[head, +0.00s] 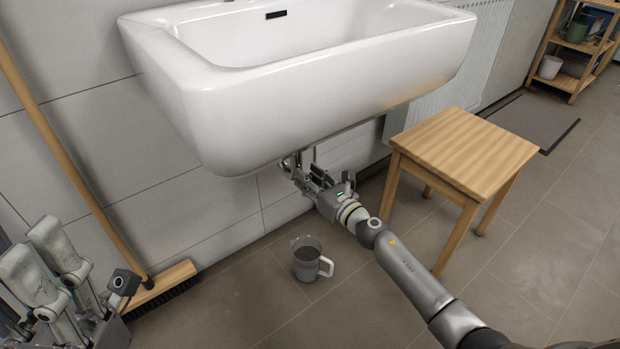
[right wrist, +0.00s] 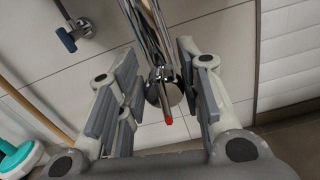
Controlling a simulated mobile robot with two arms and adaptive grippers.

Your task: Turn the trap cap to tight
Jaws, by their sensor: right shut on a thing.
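The trap cap (right wrist: 164,92) is a rounded chrome piece at the lower end of the chrome pipe, with a red mark (right wrist: 169,121) on it. My right gripper (head: 302,172) is under the sink, shut on the cap, with finger pads on both sides of it in the right wrist view (right wrist: 165,92). In the head view the cap is mostly hidden behind the fingers and the sink's lower edge. My left gripper (head: 82,258) is at the lower left, its fingers spread and empty, away from the sink.
The white sink (head: 330,85) hangs above my right gripper. A wooden stool (head: 465,150) is to the right, and a broom (head: 75,165) leans at left. A blue-handled valve (right wrist: 66,39) is on the wall.

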